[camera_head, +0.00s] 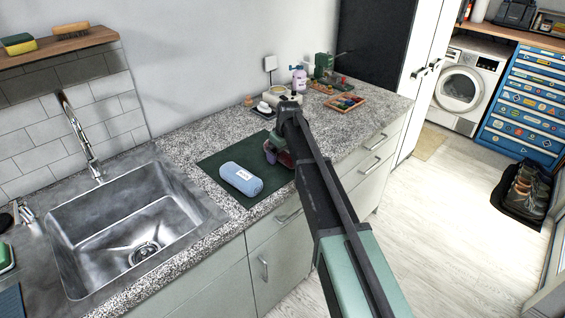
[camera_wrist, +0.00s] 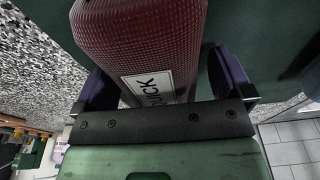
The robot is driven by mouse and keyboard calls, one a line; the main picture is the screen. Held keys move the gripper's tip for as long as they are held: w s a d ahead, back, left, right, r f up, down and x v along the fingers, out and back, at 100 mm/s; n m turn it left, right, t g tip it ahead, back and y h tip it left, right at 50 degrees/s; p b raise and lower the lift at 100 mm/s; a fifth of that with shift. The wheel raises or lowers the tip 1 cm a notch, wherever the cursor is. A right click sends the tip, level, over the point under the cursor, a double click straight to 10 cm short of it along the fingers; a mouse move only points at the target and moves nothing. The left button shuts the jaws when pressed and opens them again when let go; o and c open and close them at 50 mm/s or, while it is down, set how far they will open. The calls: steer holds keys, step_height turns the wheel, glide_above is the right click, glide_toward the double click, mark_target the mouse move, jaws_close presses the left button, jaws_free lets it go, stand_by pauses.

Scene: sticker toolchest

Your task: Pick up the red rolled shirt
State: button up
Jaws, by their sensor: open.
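The red rolled shirt (camera_wrist: 140,35) is a dark red textured roll with a white label. It fills the top middle of the wrist view and lies on the dark green mat (camera_head: 222,168). In the head view only a small part of the shirt (camera_head: 285,159) shows, the rest hidden by my arm. My gripper (camera_wrist: 163,82) is open, with one purple finger on each side of the shirt's near end. A gap shows at the right finger; I cannot tell whether the left finger touches.
A light blue rolled shirt (camera_head: 241,179) lies on the mat to the left. The steel sink (camera_head: 130,225) is farther left. A tray of small items (camera_head: 344,103), a purple bottle (camera_head: 299,79) and a green machine (camera_head: 324,66) stand behind on the granite counter.

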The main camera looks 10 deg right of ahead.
steer(key=shift+r, duration=0.1)
steer(key=c, duration=1.1)
steer(key=shift+r+p, duration=0.1)
steer(key=shift+p, duration=0.25)
step_height(320, 180, up, 20)
steer(key=p, duration=1.9)
steer(key=shift+p, duration=0.4)
